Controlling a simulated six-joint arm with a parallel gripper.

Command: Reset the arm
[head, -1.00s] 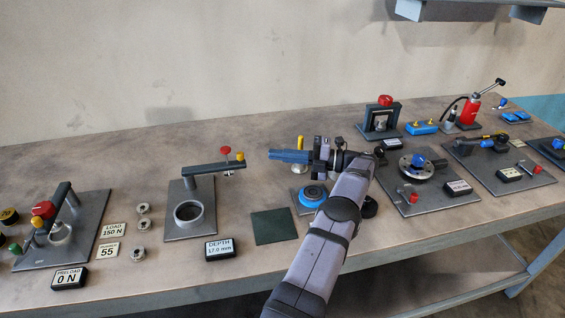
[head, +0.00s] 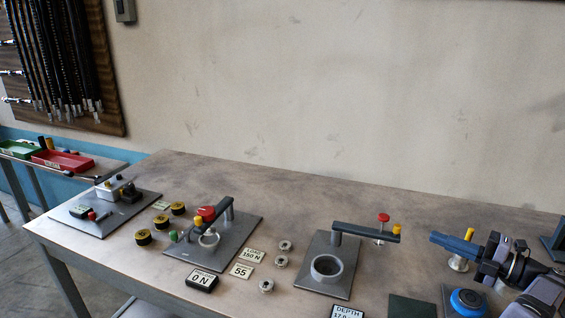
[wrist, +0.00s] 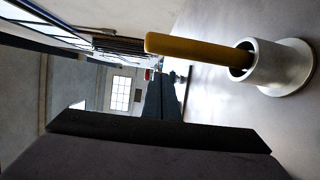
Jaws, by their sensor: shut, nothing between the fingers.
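My gripper (head: 436,238) is at the right of the head view, above the bench, with its blue fingers pointing left. It is shut and empty. In the wrist view its dark fingers (wrist: 165,95) point away together. A yellow-handled tool (wrist: 195,48) stands in a silver holder (wrist: 285,68) beside the fingers, apart from them as far as I can tell. In the head view the holder (head: 459,264) is just below my gripper, and the yellow handle (head: 469,235) shows behind the fingers.
A press arm (head: 365,231) on a grey plate stands left of my gripper. A blue round piece (head: 468,302) and a dark green pad (head: 412,307) lie in front. Farther left are metal rings (head: 286,246), a red-knobbed fixture (head: 206,213) and yellow-black caps (head: 178,208). The air above the bench is clear.

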